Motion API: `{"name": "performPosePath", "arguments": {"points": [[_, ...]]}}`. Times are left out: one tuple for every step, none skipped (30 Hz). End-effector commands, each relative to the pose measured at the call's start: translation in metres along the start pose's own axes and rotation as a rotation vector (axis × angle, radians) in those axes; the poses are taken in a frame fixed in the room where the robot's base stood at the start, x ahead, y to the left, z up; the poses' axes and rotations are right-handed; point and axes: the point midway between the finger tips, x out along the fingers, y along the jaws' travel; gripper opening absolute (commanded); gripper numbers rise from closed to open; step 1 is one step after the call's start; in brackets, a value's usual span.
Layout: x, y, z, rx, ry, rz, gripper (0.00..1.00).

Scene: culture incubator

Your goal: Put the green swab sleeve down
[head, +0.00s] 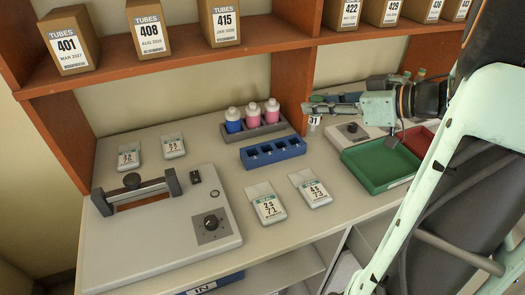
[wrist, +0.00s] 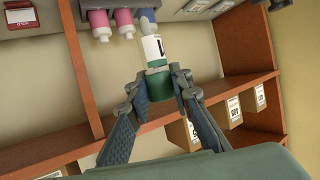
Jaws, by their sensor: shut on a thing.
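My gripper (wrist: 160,82) is shut on the green swab sleeve (wrist: 159,86). The sleeve has a green end and a white part with a dark-marked label. In the head view my gripper (head: 313,109) reaches in from the right, above the bench and right of the blue rack. The sleeve's white part (head: 314,122), marked 31, hangs just below the fingers. I cannot tell how far it is above the bench.
An empty-looking blue rack (head: 273,153) stands mid-bench, with a bottle rack (head: 266,132) behind it. A green tray (head: 379,168) and red tray (head: 416,139) lie right. A sealer-like device (head: 160,230) is front left. White packs (head: 266,203) lie on the bench.

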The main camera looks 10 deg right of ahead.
Motion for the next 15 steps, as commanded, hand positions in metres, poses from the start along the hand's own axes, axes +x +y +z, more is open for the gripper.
{"name": "performPosePath", "arguments": {"points": [[-0.004,-0.002,0.009,0.0,-0.001,-0.005,0.07],[-0.006,-0.004,0.011,-0.002,0.0,-0.009,0.07],[-0.006,-0.005,0.013,-0.005,0.001,-0.013,0.07],[-0.005,-0.006,0.014,-0.006,0.001,-0.015,0.07],[-0.002,-0.007,0.015,-0.007,0.001,-0.017,0.07],[0.004,-0.007,0.015,-0.008,0.0,-0.019,0.07],[0.01,-0.008,0.016,-0.009,0.0,-0.02,0.07],[0.017,-0.009,0.016,-0.009,0.001,-0.022,0.07],[0.028,-0.009,0.016,-0.009,0.0,-0.021,0.07],[0.036,-0.009,0.017,-0.009,0.0,-0.022,0.07],[0.045,-0.01,0.017,-0.008,0.001,-0.023,0.07],[0.056,-0.01,0.018,-0.008,0.0,-0.021,0.07],[0.064,-0.011,0.018,-0.007,0.001,-0.022,0.07],[0.072,-0.011,0.018,-0.007,0.0,-0.022,0.07],[0.083,-0.011,0.018,-0.008,0.0,-0.021,0.07]]}}
